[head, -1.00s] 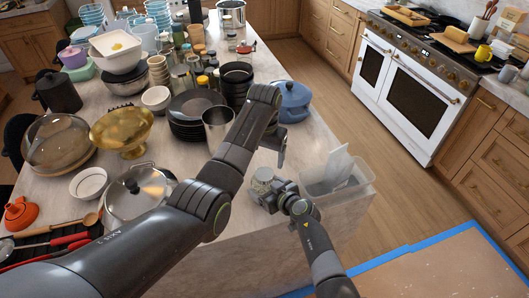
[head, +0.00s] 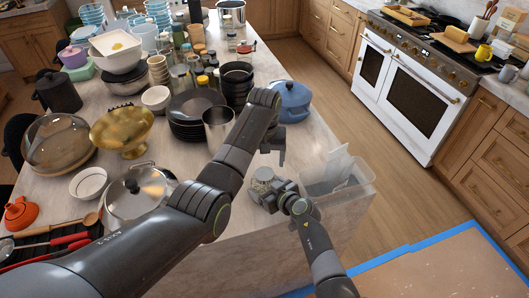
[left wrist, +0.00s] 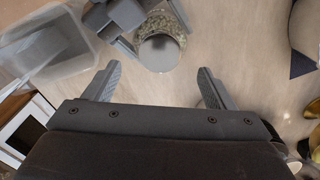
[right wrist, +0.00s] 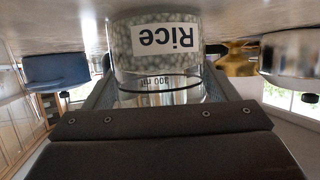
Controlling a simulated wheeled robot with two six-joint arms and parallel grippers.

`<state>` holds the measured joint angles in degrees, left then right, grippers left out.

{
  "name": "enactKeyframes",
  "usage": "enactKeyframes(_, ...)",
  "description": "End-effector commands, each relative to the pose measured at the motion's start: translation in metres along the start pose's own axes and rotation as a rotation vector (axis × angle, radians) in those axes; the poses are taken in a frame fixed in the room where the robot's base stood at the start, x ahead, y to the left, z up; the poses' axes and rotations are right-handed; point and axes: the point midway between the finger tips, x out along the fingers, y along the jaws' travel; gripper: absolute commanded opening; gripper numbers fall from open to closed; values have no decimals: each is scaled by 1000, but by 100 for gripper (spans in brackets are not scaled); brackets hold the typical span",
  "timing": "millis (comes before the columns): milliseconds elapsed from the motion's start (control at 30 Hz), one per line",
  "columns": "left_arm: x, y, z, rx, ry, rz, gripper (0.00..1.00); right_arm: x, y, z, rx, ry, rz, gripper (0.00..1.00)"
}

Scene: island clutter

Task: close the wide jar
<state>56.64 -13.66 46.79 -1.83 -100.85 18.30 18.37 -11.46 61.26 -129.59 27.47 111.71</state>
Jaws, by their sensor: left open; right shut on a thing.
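The wide jar (head: 262,179) is clear glass with pale contents and stands on the counter near its front edge. In the right wrist view the jar (right wrist: 155,45) carries a white "Rice" label, seen upside down. My right gripper (head: 274,190) is shut on the jar's side. My left gripper (head: 273,152) is open and empty above and behind the jar. In the left wrist view the jar (left wrist: 178,12) shows a round grey-white end just beyond my open fingers (left wrist: 157,73). I cannot tell whether that end is a lid or an open mouth.
A clear plastic bin (head: 350,190) stands right of the jar at the counter's edge. A blue pot (head: 293,100), a steel container (head: 217,122) and stacked dark plates (head: 188,125) stand behind. A lidded pan (head: 133,198) is at left. Some counter around the jar is bare.

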Motion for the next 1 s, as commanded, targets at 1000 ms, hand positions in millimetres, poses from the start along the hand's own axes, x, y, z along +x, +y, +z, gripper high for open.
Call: enactKeyframes(1000,59,0,0,0,0,0,50,0,0,-1,0,1,0,16)
